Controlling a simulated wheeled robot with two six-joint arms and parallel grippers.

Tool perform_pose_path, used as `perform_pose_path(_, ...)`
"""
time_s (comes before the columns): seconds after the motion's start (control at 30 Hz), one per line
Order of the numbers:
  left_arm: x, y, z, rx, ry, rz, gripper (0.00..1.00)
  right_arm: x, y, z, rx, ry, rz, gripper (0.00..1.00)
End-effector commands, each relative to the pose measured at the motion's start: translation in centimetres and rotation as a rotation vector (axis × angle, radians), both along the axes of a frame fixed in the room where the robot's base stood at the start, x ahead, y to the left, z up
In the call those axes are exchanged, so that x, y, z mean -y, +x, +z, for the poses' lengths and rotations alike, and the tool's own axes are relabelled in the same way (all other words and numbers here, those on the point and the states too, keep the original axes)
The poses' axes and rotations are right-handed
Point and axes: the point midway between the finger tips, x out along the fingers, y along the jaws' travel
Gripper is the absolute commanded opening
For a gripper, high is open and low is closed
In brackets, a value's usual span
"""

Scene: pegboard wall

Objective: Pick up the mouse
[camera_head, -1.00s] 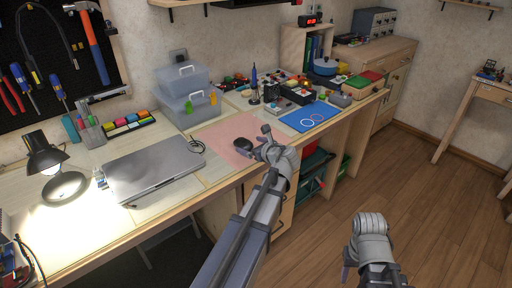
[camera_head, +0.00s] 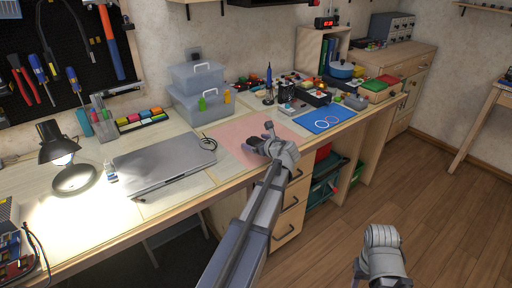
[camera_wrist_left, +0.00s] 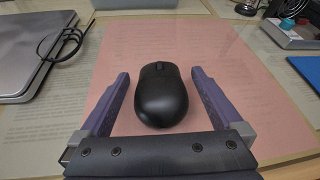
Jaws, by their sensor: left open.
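The black mouse (camera_wrist_left: 161,96) lies on a pink mat (camera_wrist_left: 165,38) on the workbench. In the left wrist view it sits between the two purple fingers of my left gripper (camera_wrist_left: 160,100), with a gap on each side. My left gripper is open. In the head view the left gripper (camera_head: 263,138) is over the pink mat (camera_head: 232,150), and the mouse (camera_head: 253,141) is mostly hidden behind it. My right arm shows at the lower right of the head view, over the floor. Its fingers cannot be made out.
A closed laptop (camera_head: 160,165) with a cable lies left of the mat. A blue mat (camera_head: 322,118) with ring marks lies to the right. Clear storage boxes (camera_head: 200,98) stand behind. A lit lamp (camera_head: 65,160) is at the far left.

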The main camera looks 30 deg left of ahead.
Motion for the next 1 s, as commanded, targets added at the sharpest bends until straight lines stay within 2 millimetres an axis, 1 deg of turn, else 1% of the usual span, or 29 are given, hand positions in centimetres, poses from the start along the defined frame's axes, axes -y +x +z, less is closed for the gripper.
perform_pose_path(0.13, 0.04, -0.06, 0.09, 0.0, 0.0, 0.0, 1.0, 0.0, 0.0, 0.08, 0.0, 0.0, 0.0, 0.5)
perform_pose_path(0.87, 0.06, -0.06, 0.09, 0.0, 0.0, 0.0, 0.18, 0.0, 0.0, 0.08, 0.0, 0.0, 0.0, 0.5)
perform_pose_path(0.9, 0.06, -0.06, 0.09, 0.0, 0.0, 0.0, 0.16, 0.0, 0.0, 0.08, 0.0, 0.0, 0.0, 0.5)
perform_pose_path(1.0, 0.06, -0.06, 0.09, 0.0, 0.0, 0.0, 0.16, 0.0, 0.0, 0.08, 0.0, 0.0, 0.0, 0.5)
